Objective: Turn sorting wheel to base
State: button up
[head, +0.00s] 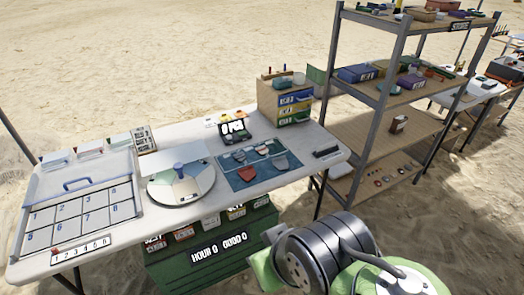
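The sorting wheel (155,190) is a round, flat disc lying on the white table, left of its middle. Its top is split into pale segments in white, grey, greenish and beige. A small blue upright knob (178,169) stands near its centre. Any word on the segments is too small to read, so I cannot tell which one is marked base. Dark and green links of my arm show at the bottom right, apart from the wheel. My gripper's fingers do not show.
A numbered tray (80,215) with a blue handle lies left of the wheel. A blue mat (240,182) with several sherds lies to its right. A drawer box (292,102) stands at the back right. A metal shelf (380,125) rises beyond the table.

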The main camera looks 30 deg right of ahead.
aim_at(182, 184)
jog(key=i+l+u, duration=0.1)
jog(key=i+u, duration=0.15)
jog(key=i, duration=0.2)
jog(key=i+l+u, duration=0.2)
jog(key=i, duration=0.2)
jog(key=i+l+u, duration=0.25)
jog(key=i, duration=0.15)
